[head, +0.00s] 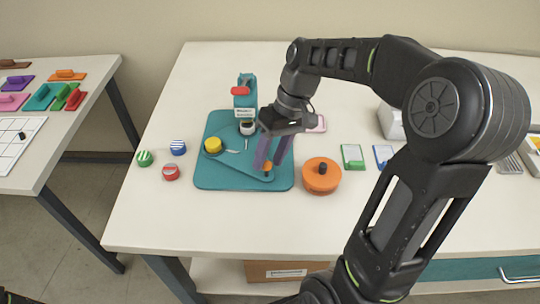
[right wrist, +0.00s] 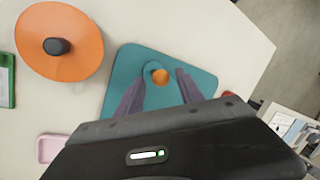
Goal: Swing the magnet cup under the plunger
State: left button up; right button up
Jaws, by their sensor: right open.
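The teal press (head: 245,90) with a red part stands at the back of a teal baseplate (head: 215,180). A dark and white round piece (head: 247,128) sits below its label; I cannot tell whether this is the plunger or a cup. A yellow round cup (head: 213,145) is at the left end of a flat teal swing arm (head: 238,164). An orange knob (head: 267,166) stands at the arm's front right end. My right gripper (head: 268,164) is open, with its purple fingers on either side of the knob, also seen in the right wrist view (right wrist: 160,75). Contact is unclear.
A large orange disc (head: 321,176) with a black knob lies right of the baseplate. Green, blue and red striped round pieces (head: 171,172) lie to its left. Green (head: 352,158) and blue trays lie farther right. The table front is clear.

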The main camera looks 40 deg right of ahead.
jog(key=v, duration=0.7)
jog(key=shift+r+p, duration=0.35)
jog(key=shift+p, duration=0.05)
jog(key=shift+d, duration=0.1)
